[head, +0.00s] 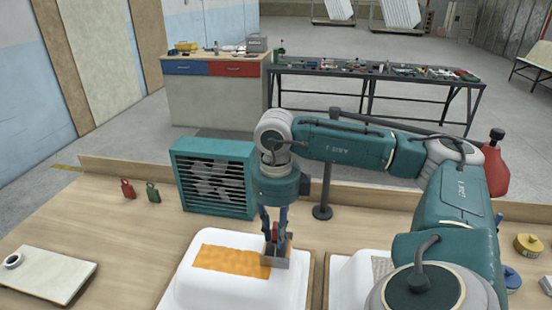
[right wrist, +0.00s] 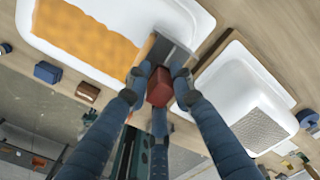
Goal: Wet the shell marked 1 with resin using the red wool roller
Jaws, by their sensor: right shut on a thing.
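A white, upturned shell (head: 190,280) lies on the wooden bench, with a wavy orange patch (head: 230,259) on top. It also shows in the right wrist view (right wrist: 178,22). A second white shell (head: 342,268) with a grey mesh patch (head: 382,267) lies to its right, partly behind my arm. I cannot read a number on either. My right gripper (head: 274,232) is shut on a red block-like handle (right wrist: 160,86) with a flat grey head (right wrist: 172,52), at the right end of the orange patch. I cannot tell whether the head touches the shell, or whether this is a wool roller. My left gripper is out of view.
A teal fan box (head: 213,178) stands behind the first shell, with a thin dark post (head: 324,190) beside it. Red (head: 127,188) and green (head: 153,192) small items stand left. A pale board (head: 48,276) lies front left. Yellow (head: 528,245) and blue tins are at right.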

